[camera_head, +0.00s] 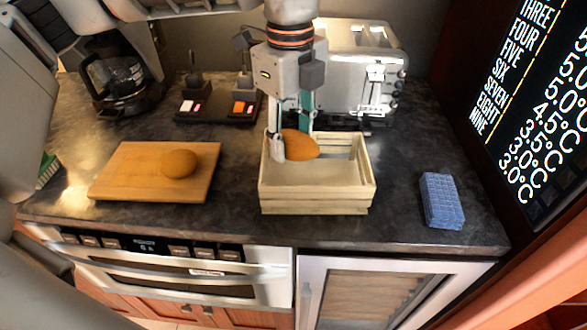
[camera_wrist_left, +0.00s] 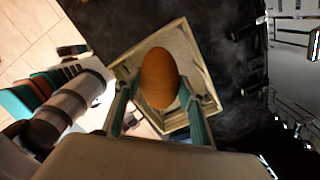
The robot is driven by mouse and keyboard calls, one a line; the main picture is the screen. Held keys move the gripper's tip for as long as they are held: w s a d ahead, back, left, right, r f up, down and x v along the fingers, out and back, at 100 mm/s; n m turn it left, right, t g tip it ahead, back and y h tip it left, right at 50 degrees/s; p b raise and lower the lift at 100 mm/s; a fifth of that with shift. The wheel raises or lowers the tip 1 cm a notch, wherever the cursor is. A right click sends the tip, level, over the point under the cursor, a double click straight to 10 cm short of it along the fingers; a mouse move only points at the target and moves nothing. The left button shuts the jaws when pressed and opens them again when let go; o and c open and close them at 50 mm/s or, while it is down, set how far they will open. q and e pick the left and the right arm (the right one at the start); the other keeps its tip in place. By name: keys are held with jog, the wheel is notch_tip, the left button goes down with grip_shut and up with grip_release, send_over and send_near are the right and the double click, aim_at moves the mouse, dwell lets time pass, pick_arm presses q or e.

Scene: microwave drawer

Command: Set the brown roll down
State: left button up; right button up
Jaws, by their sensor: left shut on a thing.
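My left gripper (camera_head: 291,147) is shut on a brown roll (camera_head: 301,144) and holds it over the pale wooden crate (camera_head: 318,204). In the left wrist view the roll (camera_wrist_left: 159,78) sits between the two fingers, with the crate (camera_wrist_left: 187,38) around and beneath it. The gap between the roll and the crate floor is hard to judge. A second brown roll (camera_head: 180,164) lies on the wooden cutting board (camera_head: 128,182) at the left. My right gripper is not in view.
A toaster (camera_head: 352,72) stands behind the crate. A coffee maker (camera_head: 118,78) is at the back left, beside a dark tray (camera_head: 217,108). A blue sponge-like block (camera_head: 441,201) lies at the right. The dark counter (camera_head: 400,215) is clear between crate and block.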

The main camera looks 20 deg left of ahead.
aim_at(291, 135)
pick_arm(q)
notch_tip(291, 135, down, 8)
jog(key=shift+f, duration=0.1)
dwell(0.4)
jog(key=o, duration=1.1)
jog(key=shift+o, duration=0.2)
notch_tip(291, 135, up, 12)
jog(key=shift+r, duration=0.1)
jog(key=shift+s, duration=0.1)
